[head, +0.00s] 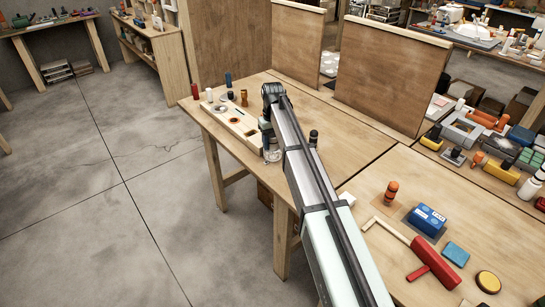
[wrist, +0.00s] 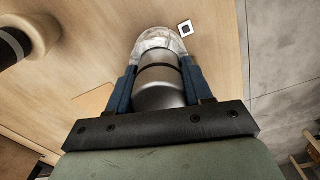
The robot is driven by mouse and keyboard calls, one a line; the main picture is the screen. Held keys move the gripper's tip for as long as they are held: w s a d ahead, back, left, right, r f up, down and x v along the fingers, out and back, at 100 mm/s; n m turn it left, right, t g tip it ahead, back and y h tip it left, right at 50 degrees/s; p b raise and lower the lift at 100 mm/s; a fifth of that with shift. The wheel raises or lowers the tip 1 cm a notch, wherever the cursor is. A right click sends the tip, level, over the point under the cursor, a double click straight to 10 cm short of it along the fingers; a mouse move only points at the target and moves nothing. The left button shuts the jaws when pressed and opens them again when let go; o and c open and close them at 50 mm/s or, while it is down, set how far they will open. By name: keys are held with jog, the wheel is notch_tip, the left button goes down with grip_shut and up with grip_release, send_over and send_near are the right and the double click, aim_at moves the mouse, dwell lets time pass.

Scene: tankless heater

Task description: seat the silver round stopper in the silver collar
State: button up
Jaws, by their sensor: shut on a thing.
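My gripper (wrist: 158,80) is shut on the silver round stopper (wrist: 160,92), a smooth metal cylinder with a dark band, held between two blue fingers. A pale, shiny round shape (wrist: 158,38) shows just past the stopper's far end; I cannot tell whether it is the collar or part of the stopper. In the head view my gripper (head: 271,143) is at the near right end of a pale wooden board, with a shiny clear-grey round thing (head: 272,156) below it. Which ring is the silver collar is unclear; a pale grey ring (head: 226,97) sits on the board's far part.
The pale board (head: 248,138) carries an orange ring (head: 235,120). A blue peg (head: 228,79), a red peg (head: 195,91) and a brown peg (head: 244,97) stand around it. A dark cylinder (head: 313,138) stands right of my arm.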

aim_at(273, 134)
jog(key=o, duration=1.4)
jog(key=shift+s+f, duration=0.1)
jog(key=shift+c, duration=0.2)
notch_tip(273, 134, up, 14)
